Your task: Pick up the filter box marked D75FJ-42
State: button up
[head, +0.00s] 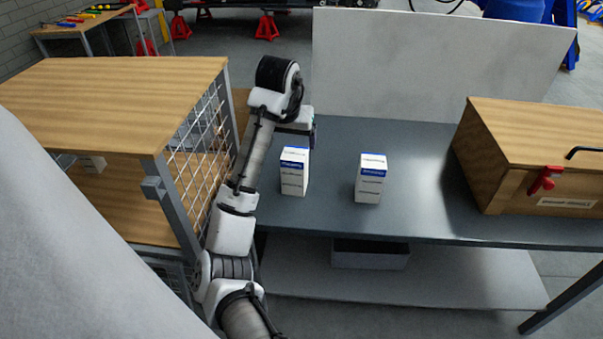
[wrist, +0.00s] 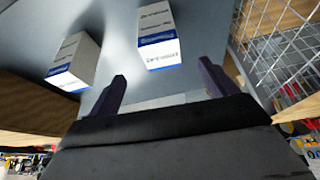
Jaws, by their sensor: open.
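Two white boxes with blue bands stand upright on the grey table. The left box (head: 293,172) is closest to my gripper (head: 311,130); the right box (head: 370,180) stands apart from it. Their print is too small to read, so I cannot tell which is D75FJ-42. In the wrist view, my gripper (wrist: 162,75) has its two dark fingers spread, with nothing between them. The left box (wrist: 158,38) shows just beyond the gap, and the right box (wrist: 75,62) lies off to the left. In the head view my arm partly hides the gripper.
A wooden cabinet with a wire mesh side (head: 205,125) stands close left of my arm. A wooden chest (head: 535,160) with a red latch stands on the table at right. A pale panel (head: 440,65) rises behind the table (head: 430,215). A bin (head: 370,256) sits on the lower shelf.

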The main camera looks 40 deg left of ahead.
aim_at(293, 156)
jog(key=x, duration=0.6)
jog(key=shift+w+a+f, duration=0.1)
jog(key=shift+f, duration=0.1)
jog(key=shift+p+x, duration=0.55)
jog(key=shift+x, duration=2.5)
jog(key=shift+w+r, duration=0.1)
jog(key=shift+w, duration=0.1)
jog(key=shift+c, duration=0.4)
jog(key=c, duration=1.2)
jog(key=shift+r, duration=0.1)
jog(key=shift+c, duration=0.6)
